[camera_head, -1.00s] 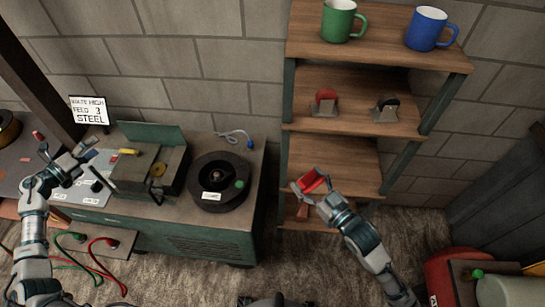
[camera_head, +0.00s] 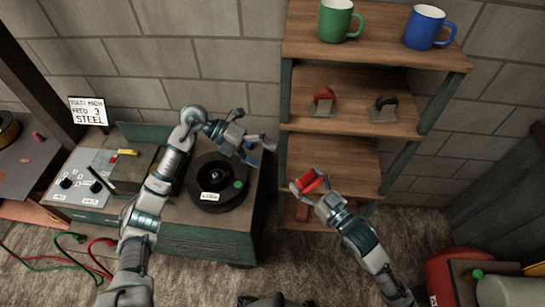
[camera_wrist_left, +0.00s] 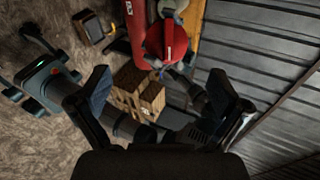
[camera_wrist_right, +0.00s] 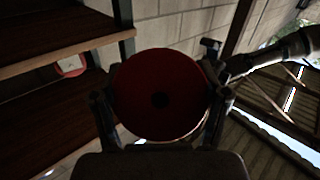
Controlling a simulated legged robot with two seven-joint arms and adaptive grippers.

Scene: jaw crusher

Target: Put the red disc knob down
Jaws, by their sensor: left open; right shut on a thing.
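The red disc knob (camera_head: 309,181) is held in my right gripper (camera_head: 312,188), in front of the lower shelves. In the right wrist view the knob (camera_wrist_right: 160,95) fills the middle, with a finger on each side of it. Its face is round with a dark hole in the centre. My left gripper (camera_head: 252,150) is open and empty, above the right end of the green machine bench. In the left wrist view its two fingers (camera_wrist_left: 160,100) stand wide apart with nothing between them.
A wooden shelf (camera_head: 350,104) holds a red roller (camera_head: 323,101) and a black roller (camera_head: 385,108) on stands. The board above holds a green mug (camera_head: 336,21) and a blue mug (camera_head: 425,28). A black round unit (camera_head: 212,197) and a control panel (camera_head: 85,178) are on the bench.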

